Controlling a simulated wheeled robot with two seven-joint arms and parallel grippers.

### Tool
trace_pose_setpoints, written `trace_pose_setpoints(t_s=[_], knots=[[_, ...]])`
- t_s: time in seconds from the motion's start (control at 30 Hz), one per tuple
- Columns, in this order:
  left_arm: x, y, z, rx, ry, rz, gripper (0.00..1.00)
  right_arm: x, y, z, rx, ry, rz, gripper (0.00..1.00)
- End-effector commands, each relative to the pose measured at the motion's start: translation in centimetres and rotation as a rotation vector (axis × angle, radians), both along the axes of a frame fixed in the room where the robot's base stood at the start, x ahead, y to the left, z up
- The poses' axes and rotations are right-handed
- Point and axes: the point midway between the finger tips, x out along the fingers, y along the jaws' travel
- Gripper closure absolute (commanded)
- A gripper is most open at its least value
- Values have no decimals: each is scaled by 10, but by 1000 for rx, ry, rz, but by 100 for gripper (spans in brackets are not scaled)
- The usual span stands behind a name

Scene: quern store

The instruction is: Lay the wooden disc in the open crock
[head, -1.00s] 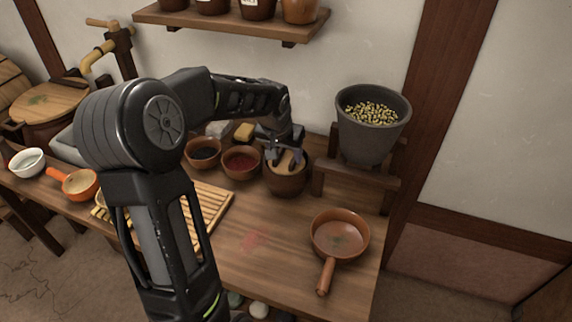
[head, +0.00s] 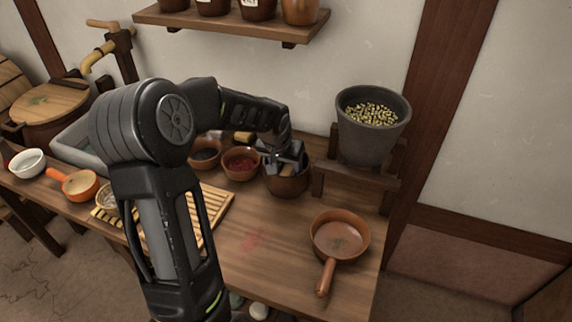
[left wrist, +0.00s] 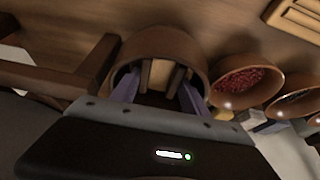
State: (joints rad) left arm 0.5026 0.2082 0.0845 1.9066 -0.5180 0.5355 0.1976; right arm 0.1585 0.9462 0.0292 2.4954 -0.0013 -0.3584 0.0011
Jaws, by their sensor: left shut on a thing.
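The open crock (head: 288,187) is a round brown pot at the back of the table, left of the wooden stand. My left gripper (head: 286,165) is at its mouth, with its fingertips reaching inside the rim. In the left wrist view the gripper (left wrist: 158,95) is shut on the wooden disc (left wrist: 160,74), which is pale brown and lies within the crock's mouth (left wrist: 165,38). Whether the disc touches the crock's bottom or wall is hidden. My right gripper is not in view.
Bowls of dark and red (head: 241,163) contents stand just left of the crock. The stand at right bears a grey pot (head: 366,140) of yellowish pieces. A brown pan (head: 339,236) lies at front right; a slatted board (head: 213,207) lies left. The table between is clear.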

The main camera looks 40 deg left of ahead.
Motion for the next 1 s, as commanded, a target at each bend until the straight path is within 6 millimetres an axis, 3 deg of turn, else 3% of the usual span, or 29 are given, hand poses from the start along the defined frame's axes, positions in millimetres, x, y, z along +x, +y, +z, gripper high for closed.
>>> trace_pose_setpoints(t_s=[0.17, 0.2, 0.3, 0.57, 0.77, 1.0], knots=[[0, 0, -7, 0, 0, 0, 88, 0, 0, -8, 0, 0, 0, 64], [0, 0, -6, 0, 0, 0, 45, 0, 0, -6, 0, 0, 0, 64], [0, 0, -5, 0, 0, 0, 38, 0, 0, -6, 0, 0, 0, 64], [0, 0, -4, 0, 0, 0, 38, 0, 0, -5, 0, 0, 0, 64], [-2, 0, 7, 1, -2, 0, 38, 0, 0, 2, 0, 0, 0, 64], [-17, -5, 49, 4, -5, 0, 38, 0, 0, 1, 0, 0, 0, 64]])
